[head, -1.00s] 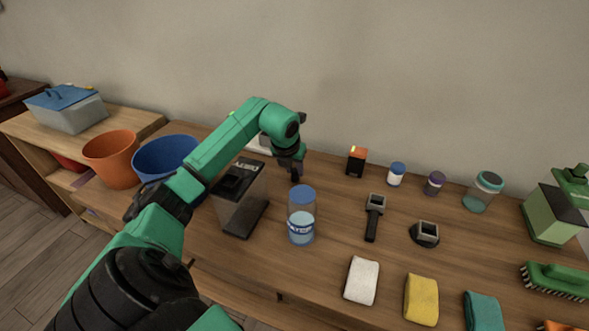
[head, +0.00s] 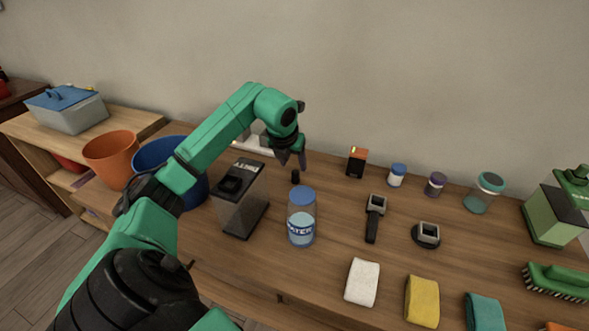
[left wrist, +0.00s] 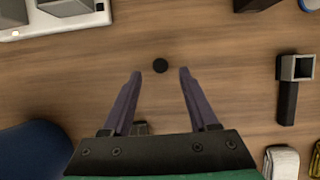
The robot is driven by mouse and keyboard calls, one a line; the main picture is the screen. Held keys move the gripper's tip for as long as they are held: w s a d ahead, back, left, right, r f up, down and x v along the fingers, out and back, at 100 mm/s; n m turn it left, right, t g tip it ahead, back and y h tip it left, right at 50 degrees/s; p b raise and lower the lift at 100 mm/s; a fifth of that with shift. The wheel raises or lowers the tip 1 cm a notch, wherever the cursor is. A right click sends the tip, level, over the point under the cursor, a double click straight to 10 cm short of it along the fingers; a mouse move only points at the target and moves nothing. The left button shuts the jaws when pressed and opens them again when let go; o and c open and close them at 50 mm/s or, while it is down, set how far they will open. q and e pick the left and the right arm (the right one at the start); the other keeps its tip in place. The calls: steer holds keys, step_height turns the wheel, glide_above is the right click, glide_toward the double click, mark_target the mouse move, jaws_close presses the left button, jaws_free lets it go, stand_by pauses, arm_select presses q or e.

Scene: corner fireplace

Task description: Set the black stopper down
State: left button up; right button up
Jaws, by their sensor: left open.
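The black stopper (head: 295,177) stands on the wooden table behind the water jar. In the left wrist view the stopper (left wrist: 160,65) shows as a small dark disc on the wood, just beyond the fingertips and between their lines. My left gripper (head: 292,160) is open and empty, raised above and apart from the stopper. Its two spread fingers also show in the left wrist view (left wrist: 160,74). My right gripper is in neither view.
A clear water jar (head: 301,228) and a dark-lidded container (head: 241,212) stand in front of the stopper. A blue bin (head: 158,157) is at left. A black-orange box (head: 356,162) and several small jars stand to the right. Bare wood surrounds the stopper.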

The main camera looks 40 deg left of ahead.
arm_select(q)
steer(key=v, duration=0.7)
steer(key=shift+r, duration=0.3)
steer(key=shift+s+d, duration=0.1)
steer(key=shift+s, duration=0.05)
